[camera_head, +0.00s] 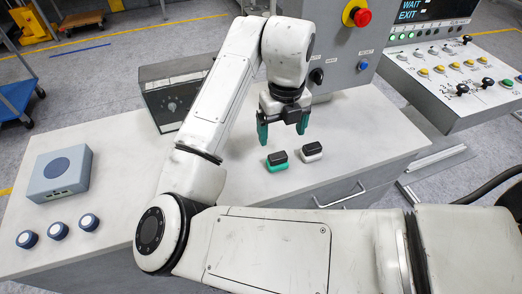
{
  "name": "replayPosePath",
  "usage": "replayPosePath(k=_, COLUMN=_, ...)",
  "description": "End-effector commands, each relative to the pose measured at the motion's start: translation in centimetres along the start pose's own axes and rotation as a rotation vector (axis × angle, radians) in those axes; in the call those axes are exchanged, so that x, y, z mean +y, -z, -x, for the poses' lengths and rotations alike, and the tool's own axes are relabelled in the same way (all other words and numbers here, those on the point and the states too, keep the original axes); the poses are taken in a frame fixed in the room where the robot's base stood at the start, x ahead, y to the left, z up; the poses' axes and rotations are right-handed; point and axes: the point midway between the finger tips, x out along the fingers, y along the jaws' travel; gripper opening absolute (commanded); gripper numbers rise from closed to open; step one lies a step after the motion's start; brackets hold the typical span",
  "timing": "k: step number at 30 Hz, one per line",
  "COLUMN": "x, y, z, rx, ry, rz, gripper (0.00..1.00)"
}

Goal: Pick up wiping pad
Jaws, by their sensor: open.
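Two small block-shaped pads with black tops lie side by side on the white worktop. One has a green base (277,162), and the other, just to its right, has a white base (312,152). Either could be the wiping pad; I cannot tell which. My gripper (283,129) points down with its green fingers spread apart. It is empty and above the worktop, just behind the two pads in the picture, touching neither.
The white worktop (120,160) has a blue-grey box (60,173) and several round blue-and-white knobs (57,231) at left. A dark-fronted instrument box (172,98) stands at the back. A control panel (455,75) and red stop button (362,17) are at right. A drawer handle (342,197) is on the front.

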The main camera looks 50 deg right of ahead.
Motion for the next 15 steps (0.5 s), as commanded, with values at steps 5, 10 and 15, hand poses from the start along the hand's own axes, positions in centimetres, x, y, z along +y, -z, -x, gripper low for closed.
replayPosePath(k=5, x=0.2, y=0.2, z=-1.4, rx=0.011, ry=-0.004, rz=-0.011, gripper=0.88)
replayPosePath(k=10, x=0.2, y=0.2, z=-4.0, rx=0.011, ry=-0.003, rz=-0.009, gripper=0.88)
replayPosePath(k=15, x=0.2, y=0.2, z=-5.5, rx=0.008, ry=-0.004, rz=-0.011, gripper=0.88)
